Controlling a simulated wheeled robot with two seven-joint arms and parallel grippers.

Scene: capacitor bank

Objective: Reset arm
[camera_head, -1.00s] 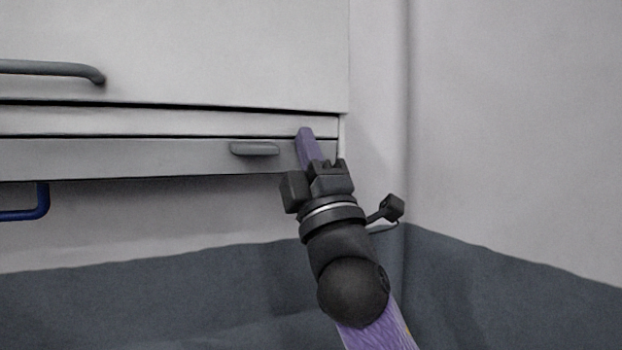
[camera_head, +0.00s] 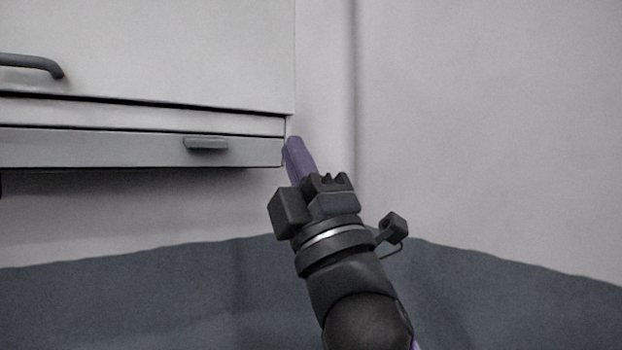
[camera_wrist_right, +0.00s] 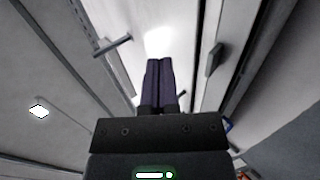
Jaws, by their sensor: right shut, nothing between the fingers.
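My right gripper (camera_head: 294,146) has purple fingers and a black body. In the head view it points up and away, with its fingertips by the right end of the grey drawer front (camera_head: 100,150). I cannot tell whether the fingers touch the drawer's edge. In the right wrist view the two purple fingers of the gripper (camera_wrist_right: 160,64) lie side by side, shut, with nothing between them.
A light grey cabinet (camera_head: 150,50) fills the upper left, with a dark bar handle (camera_head: 35,64). The drawer front has a small grey handle (camera_head: 206,144). A pale wall (camera_head: 480,130) stands at right, above a dark blue-grey lower area (camera_head: 130,300). Room right of the gripper looks free.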

